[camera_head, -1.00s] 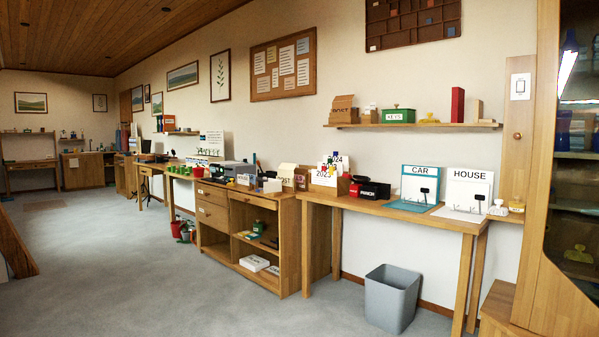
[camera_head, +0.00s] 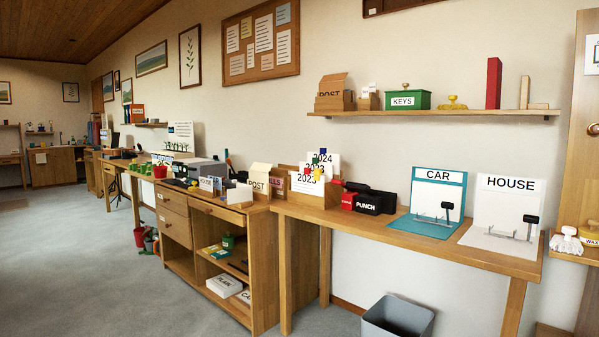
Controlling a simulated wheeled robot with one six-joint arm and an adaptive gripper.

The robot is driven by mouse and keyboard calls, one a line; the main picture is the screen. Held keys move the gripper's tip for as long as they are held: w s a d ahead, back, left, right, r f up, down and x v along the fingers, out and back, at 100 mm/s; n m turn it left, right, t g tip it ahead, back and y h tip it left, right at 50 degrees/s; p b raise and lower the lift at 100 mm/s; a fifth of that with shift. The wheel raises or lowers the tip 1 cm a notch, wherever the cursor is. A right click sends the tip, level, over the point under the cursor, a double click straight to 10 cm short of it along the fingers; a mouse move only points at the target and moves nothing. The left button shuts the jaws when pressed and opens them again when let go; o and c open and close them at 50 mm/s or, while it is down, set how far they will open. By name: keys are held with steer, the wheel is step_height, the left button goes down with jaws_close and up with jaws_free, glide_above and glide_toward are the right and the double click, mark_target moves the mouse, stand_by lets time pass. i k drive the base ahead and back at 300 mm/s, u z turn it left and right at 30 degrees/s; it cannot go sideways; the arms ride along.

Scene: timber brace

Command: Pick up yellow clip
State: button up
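I cannot pick out a yellow clip for certain. A small yellow object (camera_head: 452,103) sits on the wall shelf, right of the green KEYS box; its shape is too small to tell. Another yellow item (camera_head: 590,234), partly cut by the right edge, stands by a small white object on a lower surface. Small coloured pieces (camera_head: 318,161), blue, red and green among them, show at the calendar cards; I cannot tell what they are. My gripper is not in view.
The wall shelf (camera_head: 430,113) also holds a POST box, the green KEYS box (camera_head: 407,100) and a red block (camera_head: 493,83). Below, the desk (camera_head: 400,236) carries a black PUNCH box (camera_head: 374,203) and CAR and HOUSE boards. A grey bin (camera_head: 398,318) stands under it. Open floor lies left.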

mark_target(317, 172)
steer(key=u, duration=0.1)
steer(key=i, duration=1.55)
